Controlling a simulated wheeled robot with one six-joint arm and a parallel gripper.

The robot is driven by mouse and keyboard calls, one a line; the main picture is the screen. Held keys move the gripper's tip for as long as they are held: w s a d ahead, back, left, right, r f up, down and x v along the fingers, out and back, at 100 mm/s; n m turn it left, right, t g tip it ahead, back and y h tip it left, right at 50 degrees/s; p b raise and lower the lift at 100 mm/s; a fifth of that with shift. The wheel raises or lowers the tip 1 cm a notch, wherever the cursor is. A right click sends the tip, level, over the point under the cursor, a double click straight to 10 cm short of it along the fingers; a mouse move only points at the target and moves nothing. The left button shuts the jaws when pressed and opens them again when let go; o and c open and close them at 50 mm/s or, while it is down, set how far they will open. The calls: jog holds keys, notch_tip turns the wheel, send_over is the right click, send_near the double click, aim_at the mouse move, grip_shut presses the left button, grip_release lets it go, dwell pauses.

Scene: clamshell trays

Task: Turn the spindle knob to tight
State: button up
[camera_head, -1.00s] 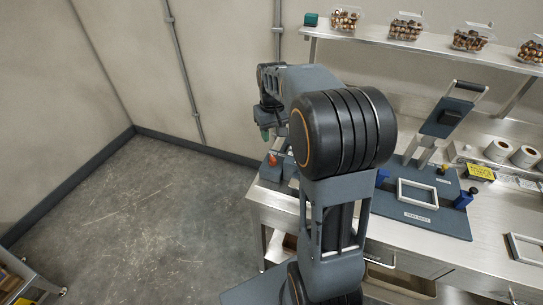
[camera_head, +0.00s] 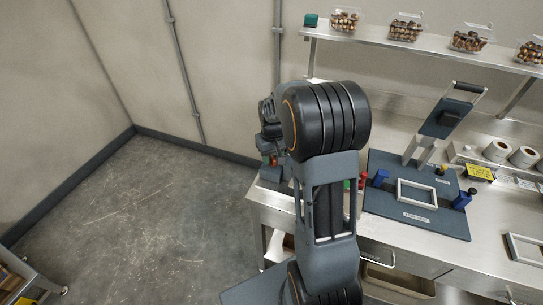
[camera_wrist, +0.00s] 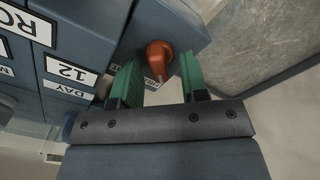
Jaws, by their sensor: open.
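The orange spindle knob (camera_wrist: 158,55) sits on a blue-grey housing (camera_wrist: 187,22) in the wrist view. A narrower part of the knob points down in that view, towards my gripper. My gripper (camera_wrist: 157,80) is open, with one green finger on each side of the knob. I cannot tell whether either finger touches it. The lettering beside the knob is mostly hidden by the left finger. In the head view, the knob (camera_head: 273,160) is a small orange spot at the bench's left end, and my arm hides most of the gripper.
Blocks marked "12" and "DAY" (camera_wrist: 68,72) stand left of the knob in the wrist view. On the steel bench is a blue press base (camera_head: 385,205) with a white frame and raised lever (camera_head: 447,118). Clamshell trays (camera_head: 405,27) line the shelf. Open floor lies left.

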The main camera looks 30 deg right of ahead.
jog(key=shift+c, duration=0.3)
grip_shut()
jog(key=shift+a, duration=0.2)
jog(key=shift+d, duration=0.25)
jog(key=m, duration=0.4)
jog(key=shift+b, duration=0.35)
jog(key=m, duration=0.4)
jog(key=shift+d+m, duration=0.15)
jog(key=shift+m, duration=0.15)
jog(key=m+b, duration=0.1)
jog(key=m, duration=0.3)
jog(key=shift+s+d+m, duration=0.1)
jog(key=shift+s+m, duration=0.05)
jog(key=shift+m, duration=0.15)
jog(key=m, duration=0.4)
jog(key=shift+s+m, duration=0.1)
jog(key=shift+m, duration=0.2)
